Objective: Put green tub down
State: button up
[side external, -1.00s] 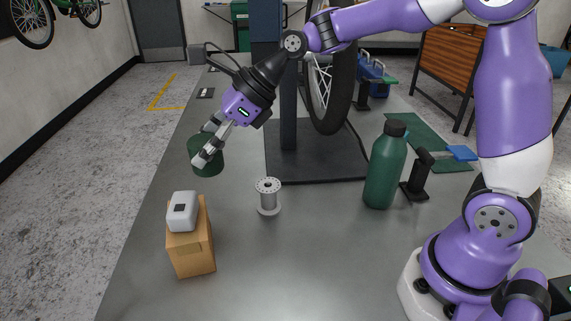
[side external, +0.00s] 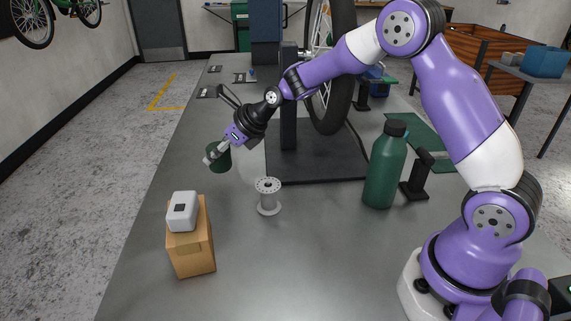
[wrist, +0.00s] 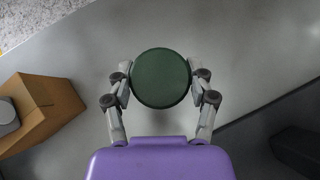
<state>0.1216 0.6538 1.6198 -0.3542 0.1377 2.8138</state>
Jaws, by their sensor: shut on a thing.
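The green tub (side external: 219,160) is a small dark green cylinder near the left part of the bench, beyond the cardboard box. My gripper (side external: 214,156) is shut on it. In the wrist view the round green top of the tub (wrist: 160,78) sits between the two fingers of my gripper (wrist: 160,82), which touch its sides. I cannot tell whether the tub's base touches the bench or hangs just above it.
A cardboard box (side external: 192,256) with a white device (side external: 183,211) on it stands at front left. A metal spool (side external: 268,197) and a green bottle (side external: 385,170) stand to the right. A dark stand base (side external: 320,163) holds a wheel. Bench around the tub is clear.

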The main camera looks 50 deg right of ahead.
aim_at(223, 165)
jog(key=shift+w+d+f, duration=0.25)
jog(key=shift+d, duration=0.1)
jog(key=shift+d+f, duration=0.1)
jog(key=shift+f, duration=1.95)
jog(key=shift+f, duration=0.1)
jog(key=o, duration=1.3)
